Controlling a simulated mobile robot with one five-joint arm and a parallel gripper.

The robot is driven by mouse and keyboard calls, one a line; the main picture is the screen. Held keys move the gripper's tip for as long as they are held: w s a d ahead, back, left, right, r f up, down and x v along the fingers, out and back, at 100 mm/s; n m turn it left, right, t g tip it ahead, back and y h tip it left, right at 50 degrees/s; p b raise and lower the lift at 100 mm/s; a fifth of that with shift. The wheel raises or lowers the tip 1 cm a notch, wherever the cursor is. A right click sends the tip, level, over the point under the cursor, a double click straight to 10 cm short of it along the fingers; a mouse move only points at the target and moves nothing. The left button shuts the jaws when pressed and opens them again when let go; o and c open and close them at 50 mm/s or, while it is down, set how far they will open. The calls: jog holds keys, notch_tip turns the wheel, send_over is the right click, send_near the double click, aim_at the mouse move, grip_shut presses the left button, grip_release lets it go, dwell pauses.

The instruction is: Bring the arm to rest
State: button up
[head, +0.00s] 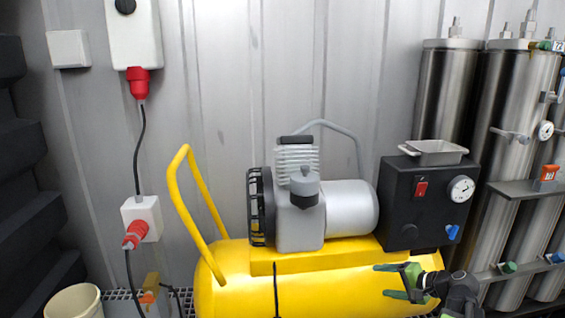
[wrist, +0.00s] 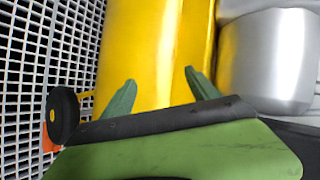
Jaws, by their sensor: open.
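My gripper (head: 386,281) is at the lower right of the head view, in front of the yellow compressor tank (head: 225,292). Its two green fingers point left and are spread apart with nothing between them. In the wrist view the open fingers (wrist: 156,92) point at the yellow tank (wrist: 150,45). The dark wrist and part of my arm show to the right of the fingers in the head view; the rest of the arm is out of frame.
A black control box (head: 425,205) with a red switch, a gauge and a grey tray (head: 434,152) stands above the gripper. Steel vessels (head: 510,150) with valves stand at the right. A cream bucket (head: 72,302) is at the lower left. Metal grating (wrist: 45,60) lies below.

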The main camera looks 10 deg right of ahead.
jog(key=s+a+f+n+g+h+p, duration=0.25)
jog(key=a+n+g, duration=0.3)
jog(key=a, duration=0.95)
jog(key=s+a+f+n+g+h+p, duration=0.25)
jog(key=a+f+n+g, duration=0.35)
jog(key=a, duration=0.9)
notch_tip(320, 180, up, 40)
jog(key=t+p, duration=0.1)
jog(key=p, duration=3.5)
jog(key=shift+w+d+f+p, duration=0.2)
jog(key=shift+w+d+p, duration=0.15)
jog(key=shift+d, duration=0.1)
